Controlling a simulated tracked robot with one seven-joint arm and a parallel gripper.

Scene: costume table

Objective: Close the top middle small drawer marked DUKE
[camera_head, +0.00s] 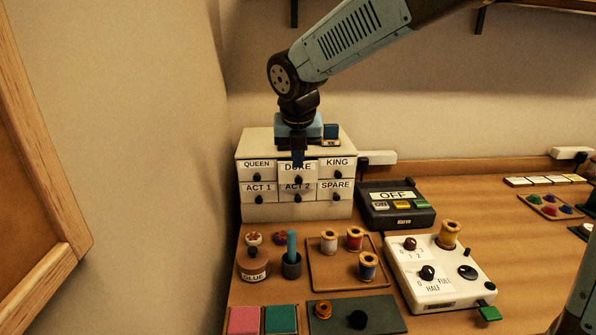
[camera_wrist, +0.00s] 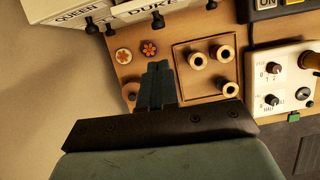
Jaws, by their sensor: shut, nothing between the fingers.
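The white drawer cabinet (camera_head: 300,211) stands against the back wall, with labelled small drawers and dark knobs. The top middle drawer marked DUKE (camera_head: 291,170) sticks out past its neighbours QUEEN (camera_head: 257,165) and KING (camera_head: 337,163). Its label also shows at the top of the wrist view (camera_wrist: 150,11). My gripper (camera_head: 298,164) points down at the DUKE drawer, its fingers partly covering the label. In the wrist view its fingertips (camera_wrist: 159,66) are together and empty. I cannot tell whether they touch the drawer.
ACT 1 (camera_head: 258,188), ACT 2 (camera_head: 297,187) and SPARE (camera_head: 336,185) drawers sit below. A small blue item (camera_head: 331,131) is on the cabinet top. A switch box (camera_head: 396,208) stands to the right. A spool tray (camera_head: 322,283) and glue pot (camera_head: 253,267) are in front.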

